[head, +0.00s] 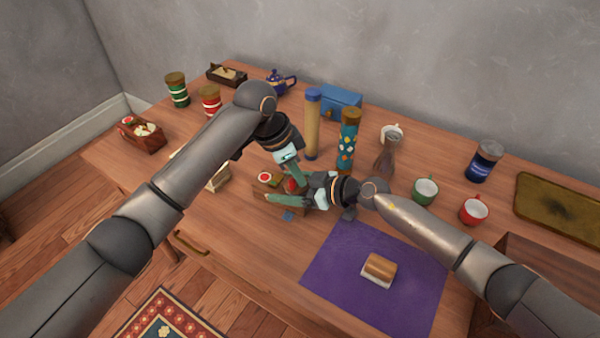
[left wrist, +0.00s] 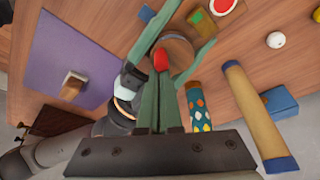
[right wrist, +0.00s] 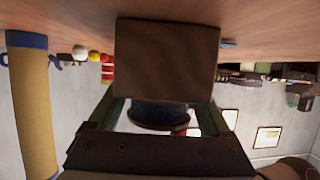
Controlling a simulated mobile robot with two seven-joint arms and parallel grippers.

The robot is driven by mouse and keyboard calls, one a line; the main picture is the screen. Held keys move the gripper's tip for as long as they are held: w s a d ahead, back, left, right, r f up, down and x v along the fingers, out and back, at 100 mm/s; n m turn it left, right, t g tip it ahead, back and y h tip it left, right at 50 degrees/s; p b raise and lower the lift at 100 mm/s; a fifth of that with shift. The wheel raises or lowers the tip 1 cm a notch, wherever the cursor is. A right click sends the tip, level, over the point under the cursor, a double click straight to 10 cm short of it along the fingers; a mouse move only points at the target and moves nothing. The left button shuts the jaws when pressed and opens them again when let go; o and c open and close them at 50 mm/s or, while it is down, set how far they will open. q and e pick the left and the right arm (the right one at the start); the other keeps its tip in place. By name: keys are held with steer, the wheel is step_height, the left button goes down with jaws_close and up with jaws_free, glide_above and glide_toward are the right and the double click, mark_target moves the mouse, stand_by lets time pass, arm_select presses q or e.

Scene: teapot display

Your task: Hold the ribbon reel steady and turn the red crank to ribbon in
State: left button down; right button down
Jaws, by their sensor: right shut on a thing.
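The wooden ribbon reel (left wrist: 176,52) stands on the table, largely hidden by my grippers in the head view. Its brown block face (right wrist: 167,60) fills the middle of the right wrist view. My right gripper (head: 283,193) is shut on the reel, one finger on each side of it. The red crank knob (left wrist: 160,60) shows just at the fingertips of my left gripper (left wrist: 157,82); it also shows in the head view (head: 291,185). The left fingers look close together. I cannot tell whether they touch the knob. A small blue piece (head: 288,215) lies beside the reel.
A purple mat (head: 330,278) with a brown and white block (head: 379,268) lies in front. A patterned cylinder (head: 348,140) and a tan cylinder with blue ends (head: 312,125) stand behind the reel. Green (head: 425,190) and red (head: 473,210) mugs stand right.

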arm_select(q)
steer(key=m, duration=0.2)
steer(key=a+m+g, duration=0.1)
steer(key=m, duration=0.1)
steer(key=shift+m+g, duration=0.3)
steer(key=shift+m, duration=0.1)
steer(key=shift+w+a, duration=0.35)
steer(key=shift+a, duration=0.15)
stand_by(0.6)
